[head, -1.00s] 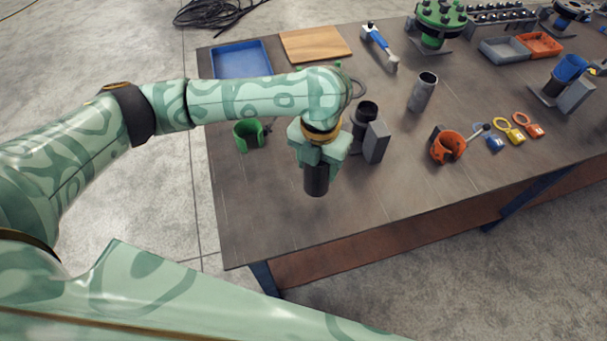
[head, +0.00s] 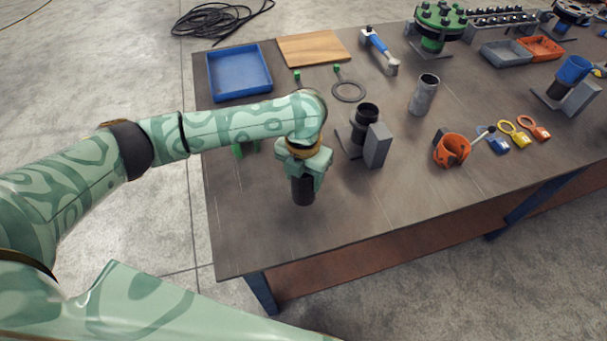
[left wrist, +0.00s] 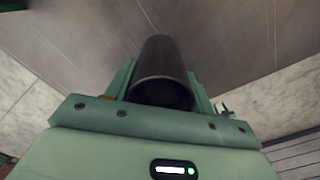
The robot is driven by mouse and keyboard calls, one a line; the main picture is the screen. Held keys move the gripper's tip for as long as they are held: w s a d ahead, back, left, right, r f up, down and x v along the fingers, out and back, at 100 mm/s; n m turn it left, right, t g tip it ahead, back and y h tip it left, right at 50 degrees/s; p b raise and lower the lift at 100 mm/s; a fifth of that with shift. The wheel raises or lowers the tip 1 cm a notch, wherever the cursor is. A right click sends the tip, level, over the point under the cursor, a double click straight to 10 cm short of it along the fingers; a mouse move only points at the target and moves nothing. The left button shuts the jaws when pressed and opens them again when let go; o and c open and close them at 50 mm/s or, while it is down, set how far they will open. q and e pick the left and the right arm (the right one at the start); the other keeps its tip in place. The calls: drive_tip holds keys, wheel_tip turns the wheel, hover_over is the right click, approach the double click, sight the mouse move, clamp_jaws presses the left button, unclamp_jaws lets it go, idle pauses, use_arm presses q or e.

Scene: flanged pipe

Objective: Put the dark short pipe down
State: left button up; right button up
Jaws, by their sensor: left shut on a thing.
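My left gripper (head: 304,178) is shut on the dark short pipe (head: 303,192), near the front left of the table. The pipe is upright, with its lower part showing below the fingers. Whether its bottom touches the table top (head: 350,205) I cannot tell. In the left wrist view the pipe (left wrist: 162,70) sits between the fingers of the left gripper (left wrist: 163,85). My right gripper is in neither view.
A dark pipe in a stand with a grey block (head: 377,145) is just right of my gripper. A green holder (head: 240,150) is partly hidden behind my arm. An orange clamp (head: 452,150) and grey pipe (head: 424,95) stand farther right. A blue tray (head: 211,83) lies at back left. The table front is clear.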

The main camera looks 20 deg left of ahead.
use_arm(q)
drive_tip(key=o, duration=1.2)
drive_tip(key=shift+f, duration=0.1)
drive_tip(key=shift+o, duration=0.2)
wheel_tip(320, 180, up, 12)
drive_tip(key=p, duration=0.4)
drive_tip(key=shift+f, duration=0.25)
drive_tip(key=shift+r, duration=0.45)
